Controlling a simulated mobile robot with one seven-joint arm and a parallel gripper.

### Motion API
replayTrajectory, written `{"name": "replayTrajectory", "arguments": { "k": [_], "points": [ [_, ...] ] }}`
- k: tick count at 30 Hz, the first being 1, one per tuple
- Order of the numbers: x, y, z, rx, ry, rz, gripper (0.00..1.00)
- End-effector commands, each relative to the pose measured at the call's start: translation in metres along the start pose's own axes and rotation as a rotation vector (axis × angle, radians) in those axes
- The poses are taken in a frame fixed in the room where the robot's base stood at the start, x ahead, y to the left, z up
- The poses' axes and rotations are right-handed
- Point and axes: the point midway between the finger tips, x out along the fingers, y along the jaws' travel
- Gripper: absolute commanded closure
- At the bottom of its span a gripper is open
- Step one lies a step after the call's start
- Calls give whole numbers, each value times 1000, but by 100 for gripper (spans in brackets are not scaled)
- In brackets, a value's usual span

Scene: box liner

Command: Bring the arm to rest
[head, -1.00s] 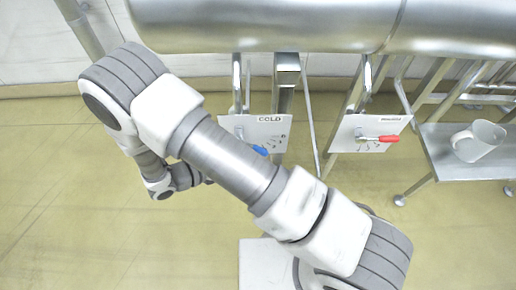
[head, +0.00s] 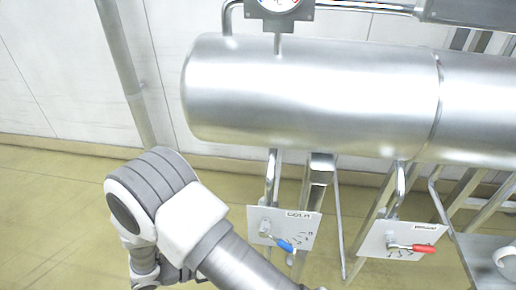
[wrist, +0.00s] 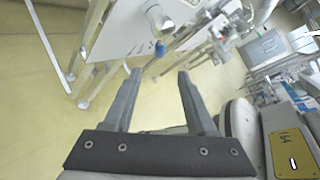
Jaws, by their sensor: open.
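My gripper (wrist: 157,85) shows in the wrist view with its two grey fingers apart and nothing between them. Yellow-green floor lies beyond the fingertips. In the head view my arm crosses the lower left, bent at a grey-banded joint; the gripper itself cannot be made out there. The arm stands in front of and left of a panel marked COLD (head: 304,219) with a blue-handled valve (head: 284,245). I cannot tell from the head view how close the gripper is to it.
A large metal cylinder (head: 310,90) runs across the top, with a round gauge (head: 279,4) above it. A second panel (head: 372,241) carries a red-handled valve (head: 424,249). A white mug (head: 507,262) is at the right edge. Open floor (head: 50,200) lies at left.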

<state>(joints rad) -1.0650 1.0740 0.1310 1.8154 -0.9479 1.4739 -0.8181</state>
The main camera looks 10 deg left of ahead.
Motion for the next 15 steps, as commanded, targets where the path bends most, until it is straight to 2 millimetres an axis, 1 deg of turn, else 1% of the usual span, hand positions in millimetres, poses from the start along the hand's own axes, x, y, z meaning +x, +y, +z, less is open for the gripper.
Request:
{"name": "replayTrajectory", "arguments": {
  "k": [2,5,8,10,15],
  "points": [
    [0,0,1,2,2,0,43],
    [1,-5,9,32,24,-5,43],
    [4,-17,28,108,84,-21,43],
    [8,-30,46,191,147,-38,43],
    [20,-70,89,432,318,-92,43]
  ]
}}
